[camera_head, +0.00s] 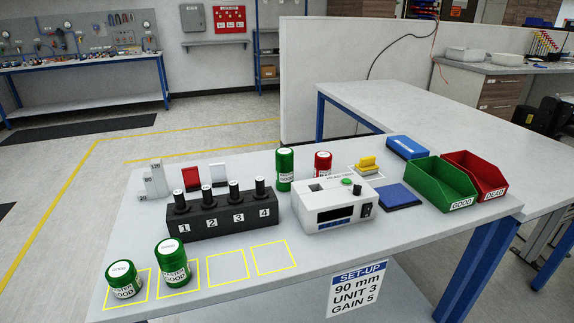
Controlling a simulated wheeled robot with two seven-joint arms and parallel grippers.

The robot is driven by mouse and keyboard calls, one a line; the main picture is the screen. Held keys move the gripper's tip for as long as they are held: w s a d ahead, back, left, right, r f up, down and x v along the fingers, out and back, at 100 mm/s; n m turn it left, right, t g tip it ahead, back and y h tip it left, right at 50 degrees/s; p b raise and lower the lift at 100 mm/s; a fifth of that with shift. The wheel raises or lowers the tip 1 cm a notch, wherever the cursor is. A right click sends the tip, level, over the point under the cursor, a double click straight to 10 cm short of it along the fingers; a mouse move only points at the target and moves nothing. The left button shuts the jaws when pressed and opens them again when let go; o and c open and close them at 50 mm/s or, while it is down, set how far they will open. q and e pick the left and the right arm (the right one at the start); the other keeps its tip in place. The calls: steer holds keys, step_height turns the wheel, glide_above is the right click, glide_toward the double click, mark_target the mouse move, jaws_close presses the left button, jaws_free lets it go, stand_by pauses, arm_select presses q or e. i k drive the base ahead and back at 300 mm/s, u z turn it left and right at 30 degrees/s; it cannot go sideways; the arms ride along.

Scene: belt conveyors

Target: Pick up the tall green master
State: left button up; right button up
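A green cylinder with a white top and a white label reading MASTER GOOD (172,274) stands upright in the second yellow outlined square at the table's front left. A shorter green cylinder labelled GOOD (123,289) stands in the first square to its left. Another tall, slimmer green cylinder (285,174) stands upright behind the black numbered block, and its label is too small to read. A red cylinder (322,169) with a white top stands to the right of that one. Neither of my grippers shows in the view.
A black block numbered 1 to 4 (228,222) holds several upright black probes. A white tester box (336,211) stands beside it. Green GOOD (425,190) and red DEAD (487,184) bins stand at right. The two right yellow squares are empty.

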mark_target(285, 156)
steer(key=z, duration=1.75)
steer(key=i, duration=1)
steer(key=u, duration=2.9)
